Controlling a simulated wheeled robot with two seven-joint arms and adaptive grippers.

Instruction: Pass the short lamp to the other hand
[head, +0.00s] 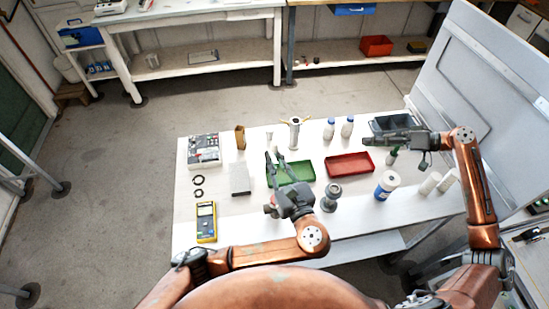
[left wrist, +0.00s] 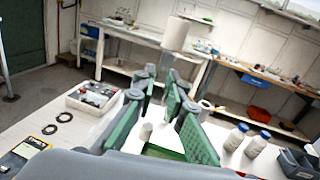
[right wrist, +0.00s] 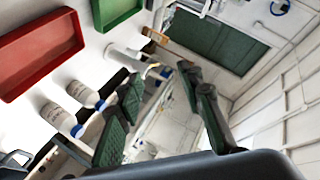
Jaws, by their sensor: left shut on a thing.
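My left gripper (head: 276,158) is over the green tray (head: 290,175) in the head view. It is shut on a small pale thing at its tips, which I take to be the short lamp (head: 269,136). In the left wrist view a white cylinder (left wrist: 176,34), likely the same lamp, rises beyond the fingertips (left wrist: 160,80); its gripped part is hard to make out. My right gripper (head: 370,141) points left above the table's right side, apart from the lamp. In the right wrist view its fingers (right wrist: 162,85) are spread with nothing between them.
The table also holds a red tray (head: 349,164), two blue-capped bottles (head: 338,128), a dark bin (head: 377,125), a blue-labelled jar (head: 386,186), a grey round stand (head: 331,198), an upright metal fixture (head: 294,134) and a yellow meter (head: 206,222). A large panel (head: 480,75) stands at right.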

